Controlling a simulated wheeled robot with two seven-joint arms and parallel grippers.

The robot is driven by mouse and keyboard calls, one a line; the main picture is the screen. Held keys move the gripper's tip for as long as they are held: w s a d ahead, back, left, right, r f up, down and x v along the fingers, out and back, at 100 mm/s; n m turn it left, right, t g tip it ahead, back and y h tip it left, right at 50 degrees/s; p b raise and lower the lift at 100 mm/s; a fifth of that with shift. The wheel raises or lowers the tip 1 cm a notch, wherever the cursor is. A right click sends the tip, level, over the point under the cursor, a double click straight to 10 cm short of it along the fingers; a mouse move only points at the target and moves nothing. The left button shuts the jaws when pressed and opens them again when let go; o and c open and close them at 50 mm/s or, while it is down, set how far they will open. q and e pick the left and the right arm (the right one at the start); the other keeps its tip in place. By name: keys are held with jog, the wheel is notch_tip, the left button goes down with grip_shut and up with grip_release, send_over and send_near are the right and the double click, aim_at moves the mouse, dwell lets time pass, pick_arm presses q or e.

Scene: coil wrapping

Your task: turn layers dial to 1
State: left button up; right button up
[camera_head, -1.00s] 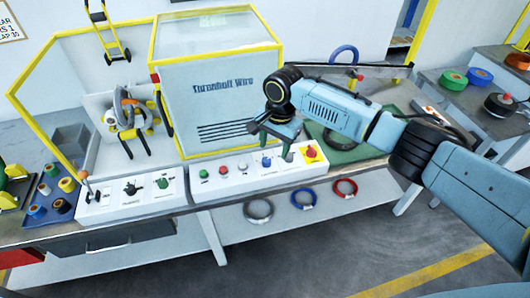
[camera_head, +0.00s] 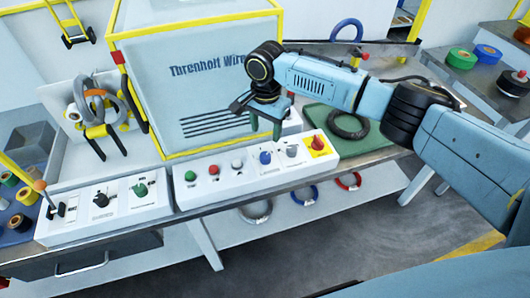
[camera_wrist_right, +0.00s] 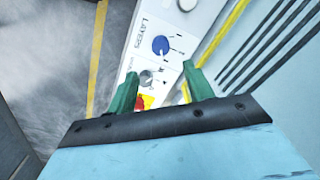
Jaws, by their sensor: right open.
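The layers dial is a blue knob (camera_head: 265,157) on the white control panel (camera_head: 215,192). The right wrist view shows the blue knob (camera_wrist_right: 160,45) beside the printed word LAYERS, with marks around it. I cannot read which mark it points at. My right gripper (camera_head: 266,122) hangs above and behind the dial, apart from it. In the right wrist view, my right gripper's green fingers (camera_wrist_right: 160,88) are spread with nothing between them touching either one, and the dial shows beyond them. My left gripper is not in view.
A grey knob (camera_head: 292,150) and a red knob on yellow (camera_head: 318,143) sit to the dial's right. Green, red and white buttons (camera_head: 214,170) sit to its left. The yellow-framed Threnholt Wire machine (camera_head: 200,80) stands close behind the panel.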

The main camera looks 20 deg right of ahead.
aim_at(265, 155)
notch_tip(265, 155, down, 10)
jog(key=shift+w+f+b, duration=0.1)
jog(key=shift+f+b, duration=0.05)
jog(key=shift+b, duration=0.55)
jog(key=c, duration=1)
